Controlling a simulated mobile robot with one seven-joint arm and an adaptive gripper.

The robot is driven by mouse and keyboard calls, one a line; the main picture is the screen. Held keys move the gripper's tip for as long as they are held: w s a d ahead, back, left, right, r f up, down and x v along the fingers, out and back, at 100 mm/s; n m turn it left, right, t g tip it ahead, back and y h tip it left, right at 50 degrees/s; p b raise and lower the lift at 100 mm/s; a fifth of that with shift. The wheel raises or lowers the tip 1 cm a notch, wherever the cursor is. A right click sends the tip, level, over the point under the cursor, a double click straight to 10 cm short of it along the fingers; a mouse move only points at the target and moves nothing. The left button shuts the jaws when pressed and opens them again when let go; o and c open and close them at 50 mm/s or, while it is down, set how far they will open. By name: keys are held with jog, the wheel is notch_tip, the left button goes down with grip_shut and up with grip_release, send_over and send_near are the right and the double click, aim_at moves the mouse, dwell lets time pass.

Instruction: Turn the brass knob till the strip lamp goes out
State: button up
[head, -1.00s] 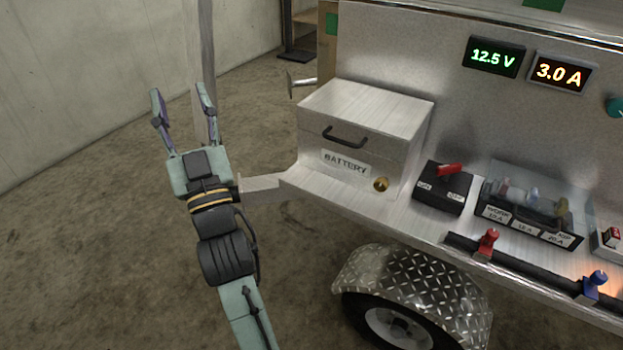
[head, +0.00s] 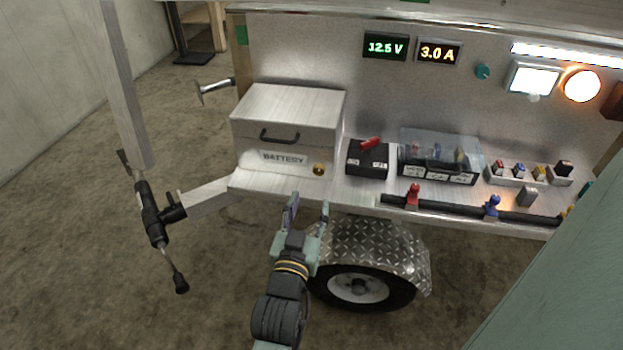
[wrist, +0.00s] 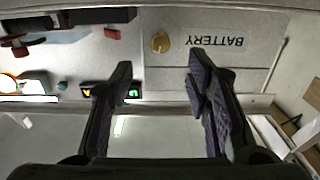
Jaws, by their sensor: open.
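A small round brass knob (head: 319,169) sits at the lower right of the front of the silver box labelled BATTERY (head: 262,140). The knob also shows in the wrist view (wrist: 160,42), upside down with the label beside it. The strip lamp (head: 575,55) is lit, a bright white bar at the top right of the panel; a lit bar also shows in the wrist view (wrist: 28,98). My gripper (head: 308,200) is open and empty, in front of the shelf edge below the knob. In the wrist view the knob lies between and beyond the fingertips (wrist: 160,68), not touching them.
A black switch box with a red lever (head: 367,158) and a clear-lidded fuse box (head: 438,158) stand right of the battery box. A pipe with red and blue valves (head: 450,207) runs along the shelf front. A wheel guard (head: 375,245) is below. A lit round lamp (head: 582,86) is at right.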

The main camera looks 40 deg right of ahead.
aim_at(318, 173)
jog(key=b+x, duration=0.1)
jog(key=x, duration=0.7)
jog(key=shift+w+d+r+b, duration=0.1)
jog(key=shift+w+r+b, duration=0.05)
jog(key=shift+b, duration=0.15)
jog(key=shift+x, duration=0.8)
grip_shut()
